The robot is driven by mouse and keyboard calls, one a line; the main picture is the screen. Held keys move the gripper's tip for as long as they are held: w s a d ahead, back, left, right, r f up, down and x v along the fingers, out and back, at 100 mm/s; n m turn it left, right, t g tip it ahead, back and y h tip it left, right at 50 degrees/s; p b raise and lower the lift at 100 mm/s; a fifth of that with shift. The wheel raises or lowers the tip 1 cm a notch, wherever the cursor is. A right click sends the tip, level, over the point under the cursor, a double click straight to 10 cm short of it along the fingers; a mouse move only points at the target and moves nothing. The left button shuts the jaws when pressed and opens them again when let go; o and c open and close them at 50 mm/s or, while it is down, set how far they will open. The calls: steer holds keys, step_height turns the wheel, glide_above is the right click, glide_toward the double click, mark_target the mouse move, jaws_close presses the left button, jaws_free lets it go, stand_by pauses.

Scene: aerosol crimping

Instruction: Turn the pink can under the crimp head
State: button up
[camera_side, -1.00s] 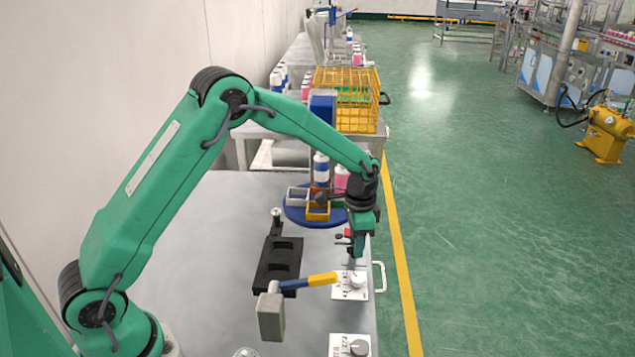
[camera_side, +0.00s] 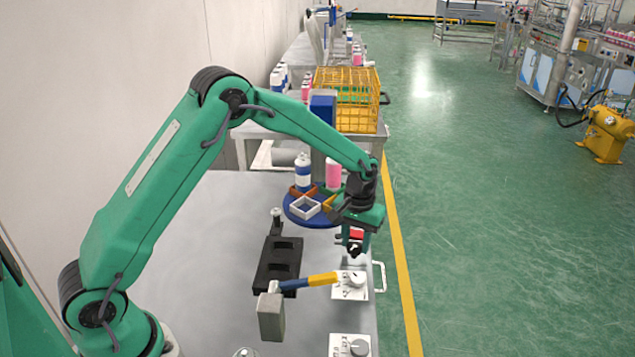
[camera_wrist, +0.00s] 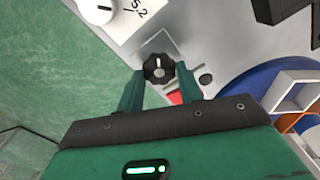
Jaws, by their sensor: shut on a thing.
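The pink can (camera_side: 333,173) stands upright on the blue round turntable (camera_side: 295,213), at its far right part in the side view. A blue-and-white can (camera_side: 303,172) stands to its left. A blue block (camera_side: 322,108), which looks like the crimp head, is on a grey column above and behind the cans. My gripper (camera_side: 355,246) is in front of the turntable, low over the table. In the wrist view my gripper (camera_wrist: 159,73) is shut on a black knob (camera_wrist: 157,67) with a white pointer mark. The turntable's edge (camera_wrist: 240,78) shows at right there.
Coloured trays, including a white one (camera_side: 305,207), sit on the turntable. A black holder (camera_side: 278,262) and a hammer-like tool with a yellow-and-blue handle (camera_side: 308,283) are at left. A white dial plate (camera_side: 350,285) is near the table edge. A yellow wire crate (camera_side: 345,100) stands behind.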

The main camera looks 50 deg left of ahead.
mark_target(354, 245)
steer(key=n, duration=0.7)
steer(key=shift+s+a+r, duration=0.1)
stand_by(0.5)
steer(key=o, duration=1)
steer(key=shift+r, duration=3.85)
